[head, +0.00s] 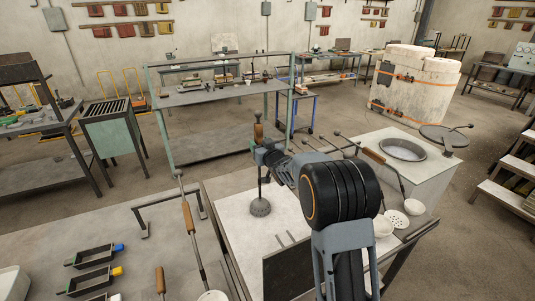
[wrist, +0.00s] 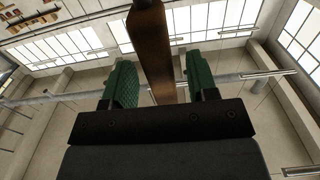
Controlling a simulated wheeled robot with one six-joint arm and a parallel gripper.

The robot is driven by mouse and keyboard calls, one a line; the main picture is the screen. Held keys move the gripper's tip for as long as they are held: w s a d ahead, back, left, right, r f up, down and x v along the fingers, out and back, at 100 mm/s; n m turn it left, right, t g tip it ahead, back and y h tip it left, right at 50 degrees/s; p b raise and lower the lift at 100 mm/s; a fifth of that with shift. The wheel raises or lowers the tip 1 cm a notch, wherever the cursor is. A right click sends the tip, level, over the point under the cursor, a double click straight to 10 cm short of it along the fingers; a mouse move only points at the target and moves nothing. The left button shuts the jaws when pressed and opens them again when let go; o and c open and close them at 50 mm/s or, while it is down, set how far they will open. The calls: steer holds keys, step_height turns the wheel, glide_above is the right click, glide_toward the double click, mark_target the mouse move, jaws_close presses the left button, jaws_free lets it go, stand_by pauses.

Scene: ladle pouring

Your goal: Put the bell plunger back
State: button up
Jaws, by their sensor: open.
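The bell plunger stands upright in the head view, with a brown wooden handle (head: 258,132), a thin dark rod and a dark perforated bell (head: 260,207) at its lower end. The bell is over the pale top of the near table; whether it touches cannot be told. My gripper (head: 262,151) is at the upper part of the plunger, just below or around the handle. In the wrist view the wooden handle (wrist: 152,45) lies between the two green finger pads of my gripper (wrist: 160,80), with a gap showing on each side. My arm hides part of the table.
A bent metal bar rack (head: 165,205) stands left of the plunger, with a wooden-handled ladle (head: 188,215) beside it. White bowls (head: 413,207) and a skimmer (head: 397,219) lie at right. A pale block with a round basin (head: 403,150) is behind them. Moulds (head: 92,281) lie front left.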

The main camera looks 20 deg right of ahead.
steer(key=s+d+b, duration=0.2)
steer(key=s, duration=0.8)
steer(key=shift+s, duration=0.4)
